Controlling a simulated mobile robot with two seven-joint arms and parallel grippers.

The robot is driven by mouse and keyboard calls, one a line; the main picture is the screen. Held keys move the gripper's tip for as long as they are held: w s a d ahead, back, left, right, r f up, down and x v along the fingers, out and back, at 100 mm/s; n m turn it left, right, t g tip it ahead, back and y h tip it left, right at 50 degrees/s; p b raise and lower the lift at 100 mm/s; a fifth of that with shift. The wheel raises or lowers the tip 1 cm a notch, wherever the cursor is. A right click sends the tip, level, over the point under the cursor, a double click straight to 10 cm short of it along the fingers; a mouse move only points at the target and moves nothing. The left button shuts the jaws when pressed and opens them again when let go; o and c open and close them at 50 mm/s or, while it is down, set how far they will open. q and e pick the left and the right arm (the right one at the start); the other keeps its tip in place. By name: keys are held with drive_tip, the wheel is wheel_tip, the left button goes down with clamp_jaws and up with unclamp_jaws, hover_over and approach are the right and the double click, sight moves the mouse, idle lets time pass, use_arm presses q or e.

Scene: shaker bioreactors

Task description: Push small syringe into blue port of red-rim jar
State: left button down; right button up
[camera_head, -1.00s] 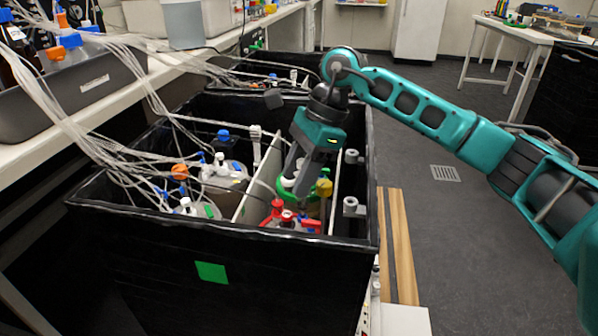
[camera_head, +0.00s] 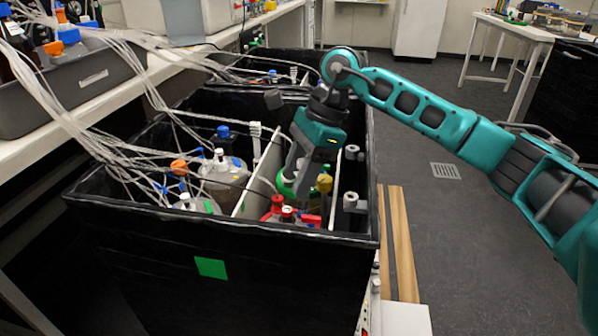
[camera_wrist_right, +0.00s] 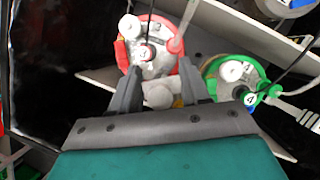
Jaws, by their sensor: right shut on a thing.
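The red-rim jar (camera_head: 278,211) stands in the front right compartment of the black box. It also shows in the right wrist view (camera_wrist_right: 186,68), with tubes and small ports on its lid. My right gripper (camera_head: 297,183) points down over this compartment, between the red-rim jar and a green-rim jar. In the right wrist view my gripper (camera_wrist_right: 160,92) has its fingers at the near edge of the red rim.
The green-rim jar (camera_wrist_right: 211,70) stands close beside the gripper. Pale dividers (camera_head: 262,180) split the black box (camera_head: 150,250). Jars with loose tubes crowd its left compartment. The floor (camera_head: 470,250) at right is clear.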

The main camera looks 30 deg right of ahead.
use_arm(q)
drive_tip(key=shift+f, duration=0.15)
use_arm(e)
drive_tip(key=shift+f, duration=0.4)
idle(0.4)
drive_tip(key=o, duration=1.2)
drive_tip(key=shift+c, duration=0.2)
use_arm(q)
drive_tip(key=r+p, duration=0.2)
drive_tip(key=shift+s+a+p, duration=0.2)
drive_tip(key=shift+a+p, duration=0.1)
drive_tip(key=shift+p, duration=0.1)
use_arm(e)
drive_tip(key=v, duration=1.3)
